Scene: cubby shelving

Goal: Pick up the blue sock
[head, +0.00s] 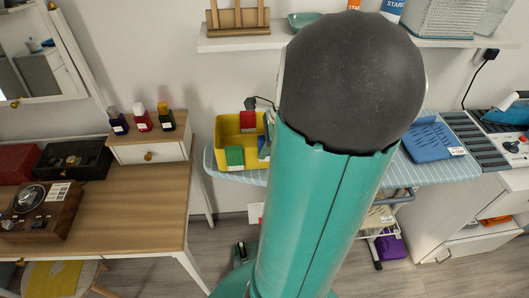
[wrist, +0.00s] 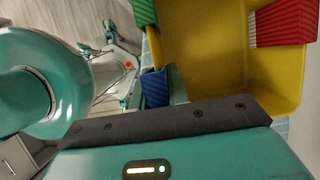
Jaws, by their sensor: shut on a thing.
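The blue sock (wrist: 155,88), finely ribbed, is between the fingers of my gripper (wrist: 159,90) in the wrist view. My gripper is shut on it, at the edge of the yellow bin (wrist: 205,45); I cannot tell whether the sock clears the rim. The bin also shows in the head view (head: 228,128), on the ironing board beside my arm. A small blue patch shows at its right side there, mostly hidden by my arm. A green folded sock (wrist: 145,12) and a red one (wrist: 283,22) lie in the bin.
The ironing board (head: 405,185) also bears a blue folded item (head: 432,142) on the right. A wooden desk (head: 125,205) at left holds a radio (head: 42,210), a dark box (head: 73,160) and several small bottles (head: 142,118). A wall shelf (head: 240,43) runs above.

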